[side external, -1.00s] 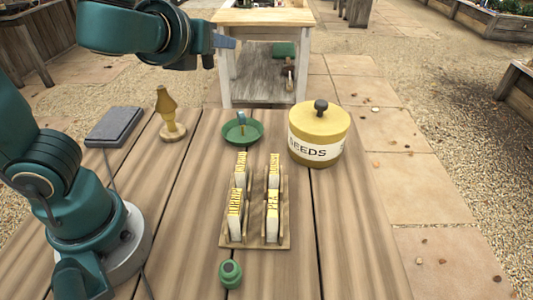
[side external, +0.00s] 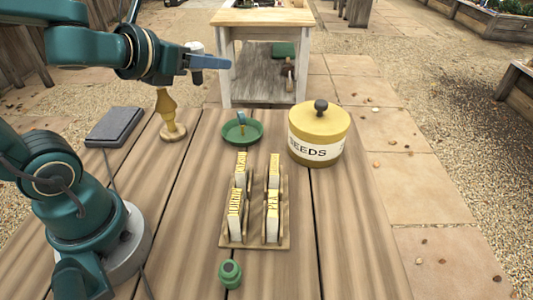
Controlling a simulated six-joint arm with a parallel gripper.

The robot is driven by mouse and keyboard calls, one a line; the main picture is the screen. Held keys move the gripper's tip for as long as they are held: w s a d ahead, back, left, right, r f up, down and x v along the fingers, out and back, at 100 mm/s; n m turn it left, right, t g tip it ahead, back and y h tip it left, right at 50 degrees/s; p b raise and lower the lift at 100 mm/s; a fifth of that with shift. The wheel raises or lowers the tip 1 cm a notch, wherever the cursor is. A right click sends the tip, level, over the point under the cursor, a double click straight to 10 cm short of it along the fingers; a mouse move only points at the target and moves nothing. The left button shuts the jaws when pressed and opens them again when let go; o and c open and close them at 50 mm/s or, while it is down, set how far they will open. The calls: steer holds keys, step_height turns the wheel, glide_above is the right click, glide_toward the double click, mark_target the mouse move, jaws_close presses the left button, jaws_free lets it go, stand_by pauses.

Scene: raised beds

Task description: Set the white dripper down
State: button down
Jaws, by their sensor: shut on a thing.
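My gripper (side external: 212,62) is above the table's back left part, its blue fingers pointing right. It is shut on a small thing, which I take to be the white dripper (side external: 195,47). Its pale top shows above the fingers and a dark part shows below them; the fingers hide its middle. It is held in the air, roughly upright, apart from the table. A small green pot-like piece (side external: 230,274) stands at the table's front.
A seed tin (side external: 319,140), a wooden rack of seed packets (side external: 255,241) and a grey slab (side external: 115,127) also stand on the table (side external: 345,235).

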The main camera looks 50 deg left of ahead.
steer(key=w+d+f+m+g+h, duration=0.1)
steer(key=w+d+m+g+h, duration=0.15)
steer(key=d+m+h, duration=0.65)
steer(key=w+d+f+m+g+h, duration=0.1)
steer(key=w+d+m+g+h, duration=0.25)
steer(key=d, duration=0.95)
steer(key=s+d+f+m+g+h, duration=0.2)
steer(key=s+d+f+m+g, duration=0.9)
steer(key=s+d+m+g, duration=0.25)
steer(key=shift+s+d+f, duration=0.1)
steer(key=shift+d+f, duration=0.1)
steer(key=shift+f, duration=1.45)
steer(key=shift+d+f, duration=0.15)
steer(key=shift+f, duration=1.5)
steer(key=shift+f, duration=0.55)
steer(key=shift+c, duration=2.2)
jaws_free()
